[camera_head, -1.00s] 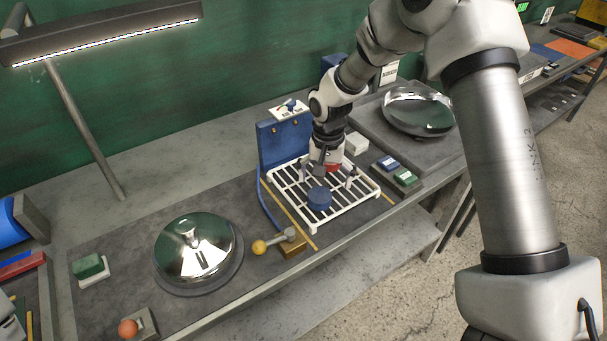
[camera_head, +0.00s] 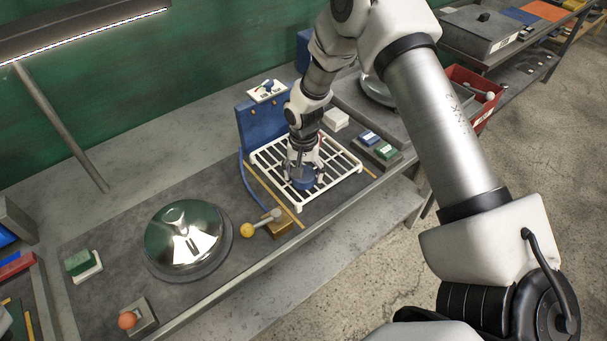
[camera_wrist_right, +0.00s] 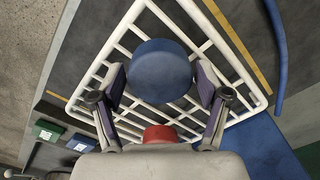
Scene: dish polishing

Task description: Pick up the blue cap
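The blue cap (camera_head: 304,183) sits on the white wire rack (camera_head: 342,186), partly hidden in the head view by my right gripper (camera_head: 303,174). It also shows as a round blue disc (camera_wrist_right: 161,70) in the right wrist view. My right gripper (camera_wrist_right: 161,84) is open there, with one dark finger on each side of the cap. A narrow gap seems to show between each finger and the cap. Whether the fingertips are level with the cap is hard to tell. My left gripper is out of view.
A blue panel (camera_head: 263,127) stands behind the rack. A shiny dome (camera_head: 184,234) lies to the left. A yellow-knobbed tool (camera_head: 248,229) is near the rack's front left. Green and blue blocks (camera_head: 385,152) lie to the right.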

